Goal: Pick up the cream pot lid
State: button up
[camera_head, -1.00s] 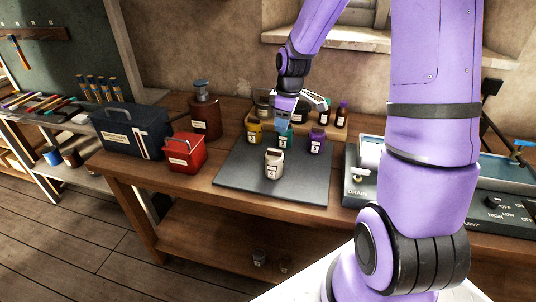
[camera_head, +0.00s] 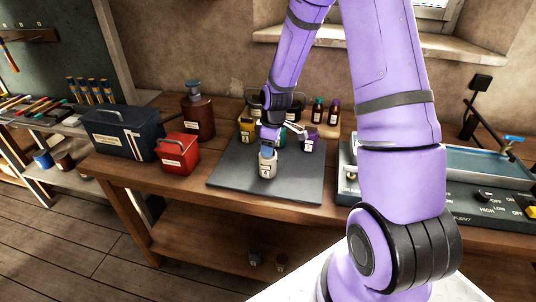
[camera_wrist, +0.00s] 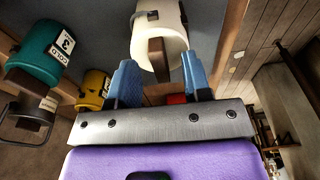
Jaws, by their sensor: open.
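The cream pot (camera_head: 267,170) stands upright at the front of the dark mat (camera_head: 228,178), with a label on its side. My gripper (camera_head: 269,147) is directly above it and hides much of its top. In the wrist view the pot's pale lid end (camera_wrist: 172,50) lies just beyond the fingertips, with a brown bar-like grip (camera_wrist: 157,56) sticking out toward me. My blue fingers are open, one on each side of this grip. Contact cannot be made out, and the seam between lid and pot is unclear.
The teal pot (camera_wrist: 32,52) and yellow pot (camera_wrist: 94,88) are close by on the left in the wrist view. A purple pot (camera_head: 309,142) is at the mat's right. A red box (camera_head: 178,152) and a blue control panel (camera_head: 480,200) flank the mat.

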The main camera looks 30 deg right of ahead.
jog(key=shift+f, duration=0.3)
jog(key=shift+c, duration=0.4)
grip_shut()
jog(key=shift+a+r, duration=0.1)
